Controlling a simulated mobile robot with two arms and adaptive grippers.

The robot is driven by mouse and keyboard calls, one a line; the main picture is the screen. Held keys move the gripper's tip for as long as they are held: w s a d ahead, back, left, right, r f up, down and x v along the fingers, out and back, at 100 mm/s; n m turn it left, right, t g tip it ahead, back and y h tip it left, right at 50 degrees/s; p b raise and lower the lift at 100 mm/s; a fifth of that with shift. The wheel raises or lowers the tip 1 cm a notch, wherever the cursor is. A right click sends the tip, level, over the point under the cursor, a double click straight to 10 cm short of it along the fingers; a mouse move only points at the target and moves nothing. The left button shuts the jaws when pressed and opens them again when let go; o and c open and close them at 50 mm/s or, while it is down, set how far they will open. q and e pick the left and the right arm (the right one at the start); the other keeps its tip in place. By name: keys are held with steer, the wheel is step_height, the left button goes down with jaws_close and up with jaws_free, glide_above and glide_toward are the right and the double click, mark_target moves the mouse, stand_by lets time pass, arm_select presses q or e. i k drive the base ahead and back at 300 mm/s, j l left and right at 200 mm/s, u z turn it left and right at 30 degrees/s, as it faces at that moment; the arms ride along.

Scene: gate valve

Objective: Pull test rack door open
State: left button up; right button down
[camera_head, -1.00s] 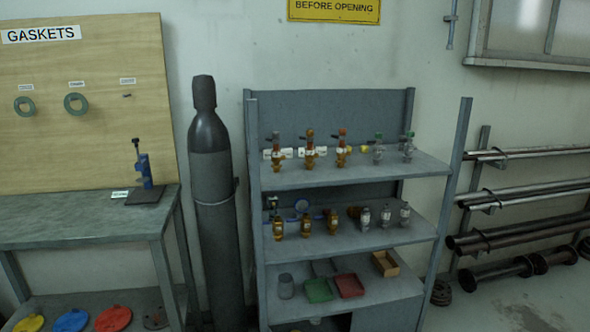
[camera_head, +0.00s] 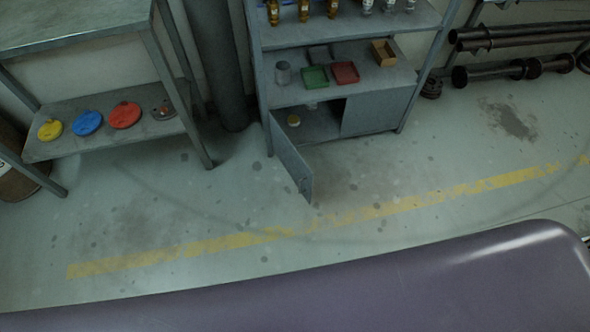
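The test rack (camera_head: 352,94) is a grey metal shelf unit in the upper middle of the head view. At its base is a low cabinet. The left cabinet door (camera_head: 291,160) stands swung out toward the floor, open at a wide angle. The opening behind it shows a dark inside with a small yellow-and-white item (camera_head: 293,120). The right cabinet panel (camera_head: 377,112) is closed. Neither of my grippers shows in the view.
A grey workbench (camera_head: 72,27) stands left, with coloured discs on its low shelf. A dark cylinder (camera_head: 223,70) stands between bench and rack. Pipes (camera_head: 490,74) lie at the right. The floor with a yellow line (camera_head: 375,210) is clear before the rack.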

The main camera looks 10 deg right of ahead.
mark_target(297, 168)
steer(key=i+l+u, duration=0.1)
steer(key=l+u, duration=0.2)
steer(key=u, duration=0.2)
steer(key=l+u, duration=0.3)
steer(key=u, duration=0.2)
steer(key=l+u, duration=0.3)
steer(key=u, duration=0.2)
steer(key=k+l+u, duration=0.1)
steer(key=l+u, duration=0.2)
steer(key=u, duration=0.15)
